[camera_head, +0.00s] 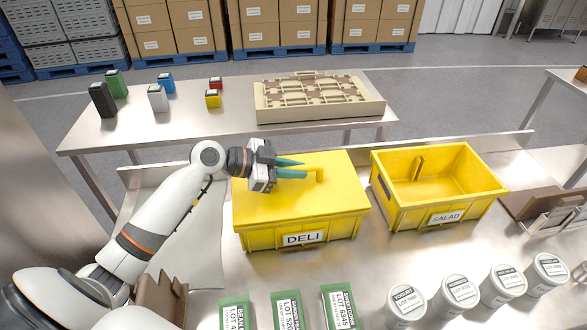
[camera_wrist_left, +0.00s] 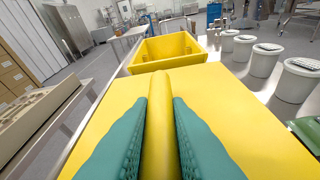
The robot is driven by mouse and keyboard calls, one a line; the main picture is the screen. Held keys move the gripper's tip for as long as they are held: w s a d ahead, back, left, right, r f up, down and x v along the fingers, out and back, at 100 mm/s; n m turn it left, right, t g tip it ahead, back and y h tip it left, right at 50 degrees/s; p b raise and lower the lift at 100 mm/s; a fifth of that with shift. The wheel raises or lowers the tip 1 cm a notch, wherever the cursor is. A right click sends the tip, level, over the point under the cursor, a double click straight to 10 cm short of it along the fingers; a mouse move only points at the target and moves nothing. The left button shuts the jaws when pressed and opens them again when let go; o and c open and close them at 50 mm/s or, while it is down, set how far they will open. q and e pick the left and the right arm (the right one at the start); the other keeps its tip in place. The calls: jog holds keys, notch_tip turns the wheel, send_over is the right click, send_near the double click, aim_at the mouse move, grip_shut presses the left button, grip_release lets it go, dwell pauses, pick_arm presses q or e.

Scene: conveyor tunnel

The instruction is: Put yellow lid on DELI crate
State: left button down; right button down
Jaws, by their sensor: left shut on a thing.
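The yellow lid (camera_head: 285,205) lies flat over the DELI crate (camera_head: 271,236) and covers its opening. Its edges line up closely with the crate's rim; I cannot tell whether it is fully seated. My left gripper (camera_head: 303,169) is over the lid, its teal fingers shut on the lid's raised handle (camera_head: 320,174). In the left wrist view the fingers (camera_wrist_left: 160,130) are on both sides of the yellow handle (camera_wrist_left: 160,140), with the flat lid (camera_wrist_left: 222,100) around it. The right gripper is not in view.
An open yellow SALAD crate (camera_head: 440,205) stands to the right. Green packets (camera_head: 286,310) and white tubs (camera_head: 460,293) line the front. Behind, a table (camera_head: 225,128) bears a beige tray (camera_head: 320,110) and small coloured boxes (camera_head: 158,98).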

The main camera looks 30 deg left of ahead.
pick_arm(q)
jog(key=shift+f, duration=0.25)
jog(key=c, duration=1.3)
grip_release()
jog(key=shift+s+a, duration=0.1)
jog(key=shift+s+a+b, duration=0.2)
jog(key=shift+a+b, duration=0.05)
jog(key=shift+b, duration=0.2)
jog(key=b+v, duration=0.3)
jog(key=v, duration=0.6)
jog(key=shift+s+a+r, duration=0.1)
jog(key=shift+s+a, duration=0.05)
jog(key=shift+s, duration=0.05)
jog(key=shift+v, duration=0.85)
jog(key=shift+r, duration=0.15)
